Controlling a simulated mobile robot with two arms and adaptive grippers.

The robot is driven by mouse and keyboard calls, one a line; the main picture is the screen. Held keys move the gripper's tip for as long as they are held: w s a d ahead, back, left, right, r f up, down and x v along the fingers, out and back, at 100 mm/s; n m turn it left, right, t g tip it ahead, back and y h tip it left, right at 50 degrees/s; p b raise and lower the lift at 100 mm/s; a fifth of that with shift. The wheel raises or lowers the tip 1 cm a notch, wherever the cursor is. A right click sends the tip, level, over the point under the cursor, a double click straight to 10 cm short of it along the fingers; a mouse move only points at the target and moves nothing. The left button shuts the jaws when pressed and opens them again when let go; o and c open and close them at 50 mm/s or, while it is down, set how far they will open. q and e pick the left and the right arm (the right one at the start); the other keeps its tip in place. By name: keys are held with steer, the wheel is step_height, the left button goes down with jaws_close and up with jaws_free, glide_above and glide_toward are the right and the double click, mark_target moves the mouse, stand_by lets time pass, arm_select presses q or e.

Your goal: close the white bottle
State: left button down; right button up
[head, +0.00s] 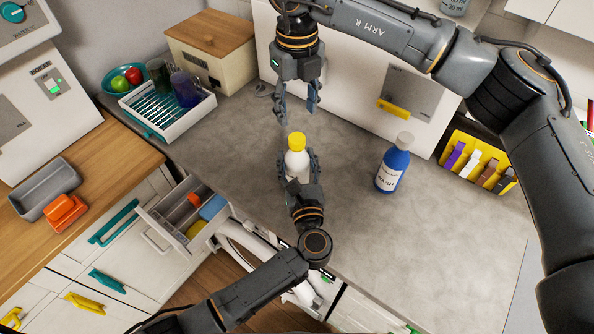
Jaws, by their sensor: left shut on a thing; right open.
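The white bottle (296,164) stands upright on the grey counter in the head view. A yellow cap (297,140) sits on its top; I cannot tell whether it is tight. My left gripper (297,168) is shut on the bottle's body from the near side, and its fingers hide part of the lower body. My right gripper (298,116) points down just behind and above the cap, open and empty. Its fingers appear apart from the cap.
A blue bottle (392,168) with a grey cap stands to the right. A yellow holder (463,176) with several small items is farther right. A dish rack (168,112) and wooden-lidded box (211,48) are back left. An open drawer (187,212) juts out below the counter.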

mark_target(297, 138)
steer(key=n, duration=0.6)
steer(key=shift+n, duration=0.4)
steer(key=n, duration=0.3)
steer(key=shift+n, duration=0.4)
steer(key=n, duration=0.8)
steer(key=shift+n, duration=0.3)
steer(key=n, duration=0.7)
steer(key=shift+n, duration=0.4)
steer(key=n, duration=0.4)
steer(key=shift+f, duration=4)
